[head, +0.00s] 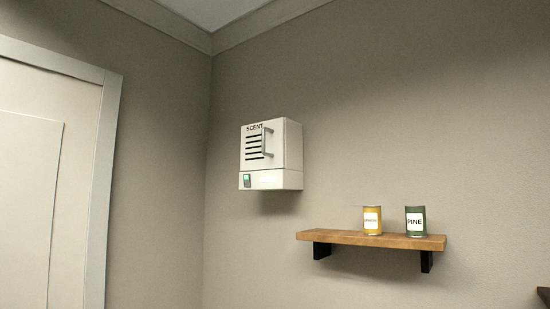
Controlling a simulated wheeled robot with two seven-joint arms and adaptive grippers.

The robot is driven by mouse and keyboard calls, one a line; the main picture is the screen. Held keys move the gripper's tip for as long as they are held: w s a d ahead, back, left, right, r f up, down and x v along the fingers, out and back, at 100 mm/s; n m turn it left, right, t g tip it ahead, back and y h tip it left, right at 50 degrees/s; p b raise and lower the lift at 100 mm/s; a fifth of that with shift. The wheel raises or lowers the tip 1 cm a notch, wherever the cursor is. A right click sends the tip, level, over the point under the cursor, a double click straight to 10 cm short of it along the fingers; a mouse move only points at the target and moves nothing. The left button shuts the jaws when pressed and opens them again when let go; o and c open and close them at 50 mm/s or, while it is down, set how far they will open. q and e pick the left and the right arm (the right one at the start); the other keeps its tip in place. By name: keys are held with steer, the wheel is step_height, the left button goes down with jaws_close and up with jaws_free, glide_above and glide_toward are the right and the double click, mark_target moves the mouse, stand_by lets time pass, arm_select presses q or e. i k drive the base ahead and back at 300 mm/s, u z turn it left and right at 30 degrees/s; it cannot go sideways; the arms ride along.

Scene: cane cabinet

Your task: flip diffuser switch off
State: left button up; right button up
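The scent diffuser (285,150) is a white box mounted on the wall, with "SCENT" printed at the top of its front. Its front has dark horizontal slots and a grey vertical handle (267,142). A small dark switch (247,181) with a green lit part sits at the lower left of the front. The switch is too small to tell its exact position. Neither of my grippers shows in the head view.
A wooden shelf (338,238) on black brackets is on the wall below and right of the diffuser. A yellow can (372,226) and a green can labelled "PINE" (415,229) stand on it. A white door (28,200) is at the left. The wall around the diffuser is clear.

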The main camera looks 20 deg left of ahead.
mark_target(246, 177)
steer(key=u, duration=0.45)
steer(key=k, duration=0.55)
steer(key=u, duration=0.95)
steer(key=i, duration=0.9)
steer(key=z, duration=0.95)
steer(key=i, duration=0.8)
steer(key=z, duration=0.8)
